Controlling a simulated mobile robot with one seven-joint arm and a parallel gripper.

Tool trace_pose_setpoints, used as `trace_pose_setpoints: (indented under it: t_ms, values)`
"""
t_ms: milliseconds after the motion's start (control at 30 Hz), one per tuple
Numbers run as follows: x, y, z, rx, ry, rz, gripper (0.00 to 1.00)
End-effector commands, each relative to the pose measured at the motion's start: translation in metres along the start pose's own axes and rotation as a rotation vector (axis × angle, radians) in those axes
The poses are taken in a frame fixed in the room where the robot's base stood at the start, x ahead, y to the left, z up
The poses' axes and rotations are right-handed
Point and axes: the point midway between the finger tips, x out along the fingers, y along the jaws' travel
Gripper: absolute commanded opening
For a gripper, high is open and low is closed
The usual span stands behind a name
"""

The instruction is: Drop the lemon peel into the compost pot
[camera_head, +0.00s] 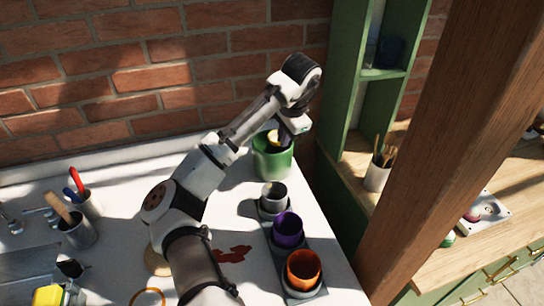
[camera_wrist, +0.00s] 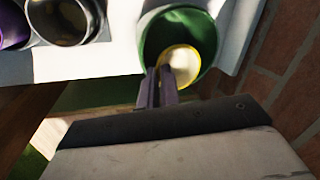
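The compost pot is a green pot (camera_head: 272,163) at the back right of the white table; its round opening also shows in the wrist view (camera_wrist: 147,42). The lemon peel (camera_head: 272,137) is a yellow, hollow, cup-like piece with a pale inside. In the wrist view the peel (camera_wrist: 184,64) appears within the pot's mouth, against its dark inside. My gripper (camera_head: 281,138) points down over the pot. Its two fingers (camera_wrist: 159,84) are close together at the peel's rim and look shut on it. The exact contact is partly hidden by the fingers.
A grey cup (camera_head: 273,194), a purple cup (camera_head: 288,229) and an orange cup (camera_head: 304,268) stand in a row in front of the pot. A brick wall (camera_head: 150,75) is behind. A wooden post (camera_head: 450,150) stands at right. Tool holders (camera_head: 78,233) are at left.

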Motion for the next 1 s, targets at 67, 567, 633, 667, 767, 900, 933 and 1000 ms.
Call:
trace_pose_setpoints:
  t_ms: [67,567,633,667,767,900,933,1000]
  values:
    - [0.0033,0.0009,-0.0001,0.0,0.0,-0.001,0.0]
    - [0.005,0.0014,-0.0001,0.001,0.0,-0.001,0.29]
    - [0.005,0.0014,-0.0001,0.001,0.0,-0.001,0.3]
    - [0.005,0.0013,-0.0001,0.001,0.0,-0.001,0.3]
    - [0.0049,0.0013,-0.0001,0.001,0.0,-0.001,0.3]
    - [0.0026,0.0009,0.0,0.0,0.0,-0.003,0.3]
    - [0.001,0.0008,-0.0001,0.001,0.0,-0.003,0.3]
    - [-0.0046,0.0006,-0.0001,0.001,0.001,-0.004,0.3]
